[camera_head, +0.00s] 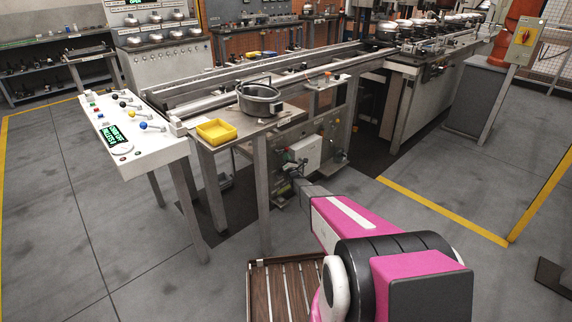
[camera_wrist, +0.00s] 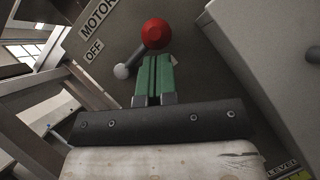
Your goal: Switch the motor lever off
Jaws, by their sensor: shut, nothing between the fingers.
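The motor lever has a red ball knob (camera_wrist: 156,33) on a short grey shaft, with a pale round pivot (camera_wrist: 121,71) at its lower left in the wrist view. A plate reading MOTOR (camera_wrist: 98,18) and a label reading OFF (camera_wrist: 94,50) are on the dark panel to the left. My gripper (camera_wrist: 155,60) is shut and empty, its green fingers side by side. The fingertips are just below the knob and overlap the lever shaft in the picture; I cannot tell whether they touch. In the head view the lever area is small beside a white box (camera_head: 305,150).
A grey box side (camera_wrist: 270,60) stands close on the right in the wrist view. Table legs (camera_wrist: 75,95) are at the left. In the head view, a table with a yellow tray (camera_head: 216,132) and a pot (camera_head: 259,100) stands above. A wooden pallet (camera_head: 262,290) lies at the front.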

